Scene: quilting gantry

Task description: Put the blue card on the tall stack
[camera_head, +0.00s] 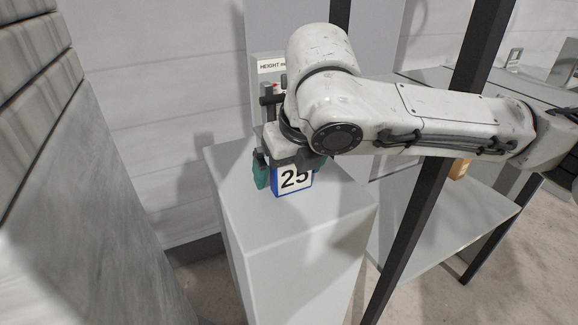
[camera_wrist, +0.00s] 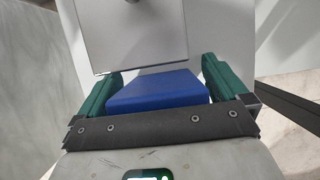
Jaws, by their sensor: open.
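The blue card (camera_head: 291,182) is a block with a blue edge and a white face reading "25" in the head view. It stands upright on top of a tall grey pedestal (camera_head: 256,217). In the wrist view its blue top (camera_wrist: 160,89) lies between the green fingers. My gripper (camera_head: 281,172) is around the card from above, with one green finger to its left. In the wrist view my gripper (camera_wrist: 160,84) is open, with a finger on each side of the card. The right finger is mostly hidden in the head view. I cannot tell which thing is the tall stack.
A panel labelled "HEIGHT" (camera_head: 271,66) stands behind the pedestal. A dark post (camera_head: 425,200) rises to the right, before a low grey table (camera_head: 440,215) with a small orange block (camera_head: 459,168). A large grey block (camera_head: 75,190) fills the left.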

